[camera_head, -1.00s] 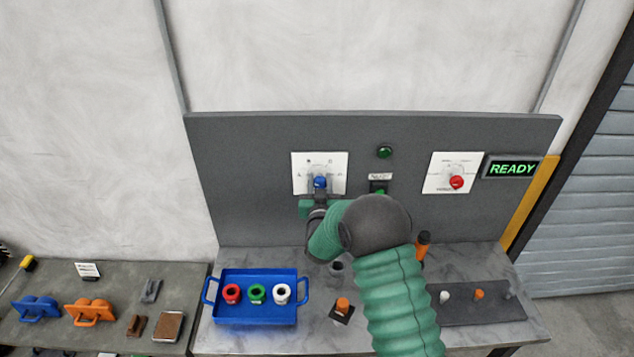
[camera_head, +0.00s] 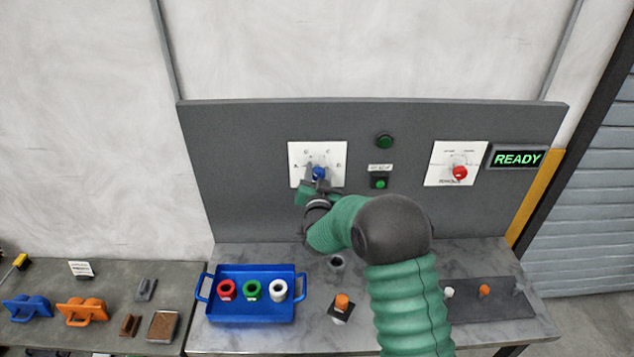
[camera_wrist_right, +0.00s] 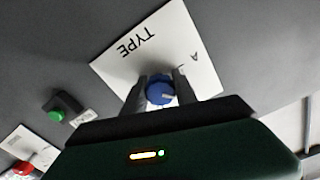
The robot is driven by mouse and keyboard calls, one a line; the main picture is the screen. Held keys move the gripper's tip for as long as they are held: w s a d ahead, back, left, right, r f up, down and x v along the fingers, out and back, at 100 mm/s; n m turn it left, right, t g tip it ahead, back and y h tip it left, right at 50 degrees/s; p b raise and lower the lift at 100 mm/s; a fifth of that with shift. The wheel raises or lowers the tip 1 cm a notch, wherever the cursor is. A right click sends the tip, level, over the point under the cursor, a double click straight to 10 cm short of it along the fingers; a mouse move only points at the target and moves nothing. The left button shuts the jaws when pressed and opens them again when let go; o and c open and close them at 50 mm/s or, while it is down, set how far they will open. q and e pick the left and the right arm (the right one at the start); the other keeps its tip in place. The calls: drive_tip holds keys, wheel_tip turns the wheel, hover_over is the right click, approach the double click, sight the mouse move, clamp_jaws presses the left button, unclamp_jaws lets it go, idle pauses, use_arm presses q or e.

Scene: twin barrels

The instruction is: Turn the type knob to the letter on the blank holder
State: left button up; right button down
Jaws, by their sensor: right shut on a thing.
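The type knob (camera_head: 319,174) is blue and sits on a white plate (camera_head: 300,150) on the grey upright panel. Letters ring it; I make out A at left, B and C above and D at right. My right gripper (camera_head: 318,180) is shut on the blue knob. In the right wrist view the two fingers hold the knob (camera_wrist_right: 160,90) from both sides, and the plate (camera_wrist_right: 120,65) reads TYPE and A, tilted in the picture. A blank holder with a readable letter cannot be made out. My left gripper is not in view.
A red knob (camera_head: 460,172) and a READY display (camera_head: 517,158) are at the panel's right. A blue tray (camera_head: 250,312) with red, green and white rings stands on the bench. An orange-topped piece (camera_head: 342,302) stands beside my right arm.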

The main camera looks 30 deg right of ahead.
drive_tip(key=m+b, duration=0.3)
drive_tip(key=b, duration=0.1)
drive_tip(key=m+b, duration=0.3)
drive_tip(key=b, duration=0.2)
drive_tip(key=f+m+b, duration=0.1)
drive_tip(key=m+b, duration=0.3)
drive_tip(key=shift+s, duration=0.1)
drive_tip(key=m+b, duration=0.9)
drive_tip(key=b, duration=0.2)
drive_tip(key=shift+f, duration=0.2)
drive_tip(key=m+b, duration=0.3)
drive_tip(key=shift+m, duration=0.4)
drive_tip(key=m+b, duration=0.2)
drive_tip(key=m, duration=0.1)
drive_tip(key=shift+a+m, duration=0.1)
drive_tip(key=shift+m, duration=0.2)
drive_tip(key=m+b, duration=0.2)
drive_tip(key=m, duration=0.1)
drive_tip(key=shift+r, duration=0.2)
drive_tip(key=shift+r+m+b, duration=0.15)
drive_tip(key=shift+m+b, duration=0.3)
drive_tip(key=shift+m, duration=0.55)
drive_tip(key=shift+r+m, duration=0.1)
drive_tip(key=shift+m, duration=0.2)
drive_tip(key=shift+r, duration=0.15)
